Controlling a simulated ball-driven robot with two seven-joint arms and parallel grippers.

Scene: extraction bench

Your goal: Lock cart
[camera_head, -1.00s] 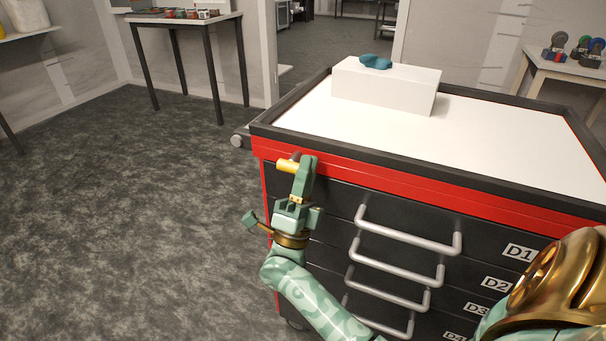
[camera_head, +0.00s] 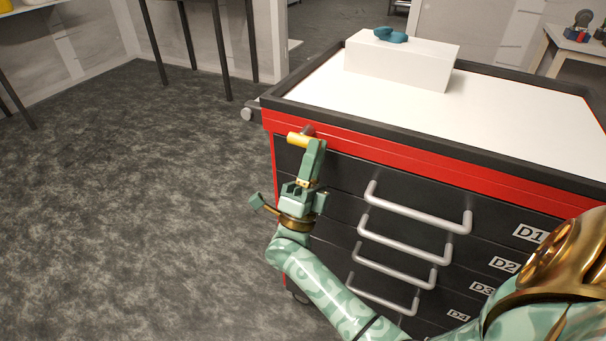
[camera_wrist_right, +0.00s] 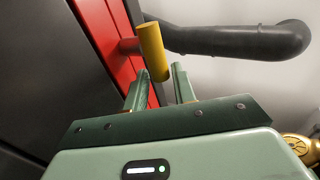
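The cart is a red and black drawer cart with a white top (camera_head: 500,125). A yellow lock handle (camera_head: 298,139) on a short red stem sticks out of its red band near the left front corner. My right gripper (camera_head: 316,150) is upright in front of the cart, just below and beside the handle. In the right wrist view its two fingers (camera_wrist_right: 158,86) are apart, and the lower end of the yellow handle (camera_wrist_right: 153,50) shows at the gap between their tips. I cannot tell whether they touch it. My left gripper is not in view.
A dark push bar (camera_wrist_right: 245,40) juts from the cart's left side. Grey drawer handles (camera_head: 415,210) stick out right of my gripper. A white box (camera_head: 400,62) with a blue object (camera_head: 390,35) stands on the cart. The floor (camera_head: 130,190) at left is clear.

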